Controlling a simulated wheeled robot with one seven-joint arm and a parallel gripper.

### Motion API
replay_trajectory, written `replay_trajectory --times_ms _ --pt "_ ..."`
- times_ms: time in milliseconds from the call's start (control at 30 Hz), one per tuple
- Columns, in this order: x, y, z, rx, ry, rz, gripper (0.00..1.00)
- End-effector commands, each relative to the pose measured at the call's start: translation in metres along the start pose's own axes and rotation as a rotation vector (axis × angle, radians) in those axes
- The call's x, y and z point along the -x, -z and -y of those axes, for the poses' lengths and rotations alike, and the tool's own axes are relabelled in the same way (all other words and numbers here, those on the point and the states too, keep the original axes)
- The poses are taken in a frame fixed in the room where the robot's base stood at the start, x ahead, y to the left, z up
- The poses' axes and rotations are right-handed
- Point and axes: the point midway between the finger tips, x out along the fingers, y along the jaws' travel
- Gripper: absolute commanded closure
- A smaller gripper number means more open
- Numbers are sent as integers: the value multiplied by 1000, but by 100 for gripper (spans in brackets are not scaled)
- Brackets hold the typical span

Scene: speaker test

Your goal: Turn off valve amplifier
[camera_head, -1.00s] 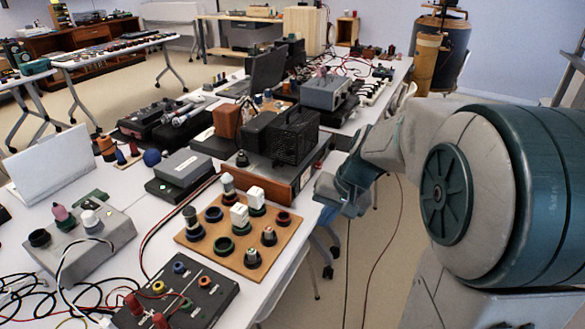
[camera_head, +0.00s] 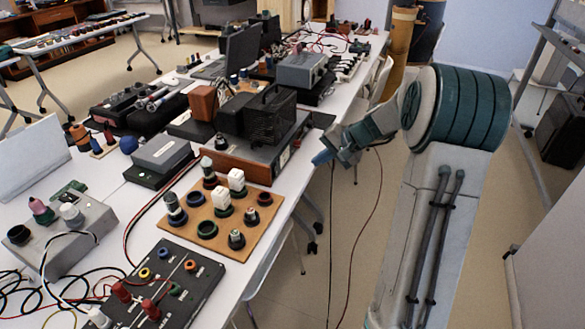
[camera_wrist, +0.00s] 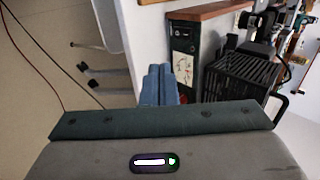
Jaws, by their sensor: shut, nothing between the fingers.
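The valve amplifier (camera_head: 240,166) stands at the right edge of the long white table, with a reddish wooden front, black blocks and a black cage on top. In the wrist view its dark side panel (camera_wrist: 185,62) shows a pale label and small fittings, and the black cage (camera_wrist: 240,76) is right of it. I cannot tell which fitting is the switch or its position. My gripper (camera_head: 322,157) is beside the amplifier's right side, beyond the table edge. In the wrist view my gripper's blue fingers (camera_wrist: 160,72) are together and empty, just left of the panel; contact is unclear.
A wooden board (camera_head: 222,222) with knobs and a black box (camera_head: 165,285) with coloured sockets lie nearer on the table (camera_head: 277,218). A grey instrument (camera_head: 302,70) stands farther back. Chairs and hanging cables are beside the table; floor at right is open.

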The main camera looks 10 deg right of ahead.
Motion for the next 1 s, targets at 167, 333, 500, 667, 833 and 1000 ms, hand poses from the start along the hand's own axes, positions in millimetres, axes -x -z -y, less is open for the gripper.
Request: replay_trajectory --times_ms 167,333,500,667,833,1000 --pt "-21 -1 0 0 0 4 100" --pt "-58 -2 0 0 0 7 100" --pt "-94 -2 0 0 -1 6 100" --pt "-114 -1 14 2 -1 3 100" --pt "-126 -1 23 1 -1 2 100" --pt "-130 -1 25 0 -1 1 100"
